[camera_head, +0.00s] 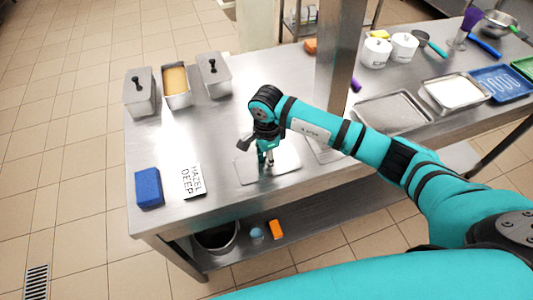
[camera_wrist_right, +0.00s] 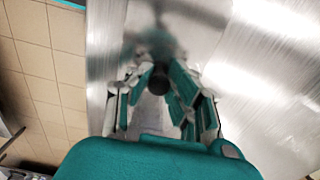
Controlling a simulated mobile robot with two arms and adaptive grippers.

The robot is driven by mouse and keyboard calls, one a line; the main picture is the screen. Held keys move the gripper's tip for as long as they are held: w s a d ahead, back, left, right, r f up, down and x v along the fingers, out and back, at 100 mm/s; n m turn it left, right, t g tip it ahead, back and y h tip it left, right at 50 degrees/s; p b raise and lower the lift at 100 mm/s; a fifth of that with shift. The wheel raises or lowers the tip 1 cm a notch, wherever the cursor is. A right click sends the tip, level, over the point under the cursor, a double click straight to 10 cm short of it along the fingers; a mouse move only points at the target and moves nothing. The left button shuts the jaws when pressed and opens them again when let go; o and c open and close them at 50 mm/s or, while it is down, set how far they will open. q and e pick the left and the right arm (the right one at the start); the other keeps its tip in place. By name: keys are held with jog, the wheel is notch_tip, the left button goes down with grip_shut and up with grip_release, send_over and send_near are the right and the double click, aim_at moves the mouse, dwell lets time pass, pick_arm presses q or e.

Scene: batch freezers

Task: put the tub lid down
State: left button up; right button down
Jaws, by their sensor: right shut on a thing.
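My right gripper (camera_head: 265,157) points down over the front middle of the steel table. It is shut on the black knob (camera_wrist_right: 158,80) of the tub lid, which shows between the fingers in the wrist view. The lid's plate is largely hidden by the gripper, and I cannot tell whether it touches the surface below. A pale flat rectangle (camera_head: 286,163) lies under the gripper. An open steel tub (camera_head: 176,88) with tan contents stands at the back left, between two lidded tubs (camera_head: 140,94) (camera_head: 213,75). My left gripper is out of view.
A blue block (camera_head: 148,187) and a lettered card (camera_head: 192,181) lie left of the gripper. A steel post (camera_head: 338,60) rises behind my right arm. Trays (camera_head: 393,112) and white cups (camera_head: 376,52) stand at the right. The table between tubs and gripper is clear.

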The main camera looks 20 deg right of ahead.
jog(key=c, duration=1.7)
grip_release()
jog(key=shift+f, duration=0.1)
jog(key=o, duration=0.5)
jog(key=shift+c, duration=0.2)
jog(key=shift+r, duration=0.2)
jog(key=shift+w+r+b, duration=0.15)
jog(key=shift+r+b, duration=0.15)
jog(key=shift+r, duration=0.05)
notch_tip(320, 180, up, 11)
jog(key=b, duration=0.3)
jog(key=shift+b, duration=0.4)
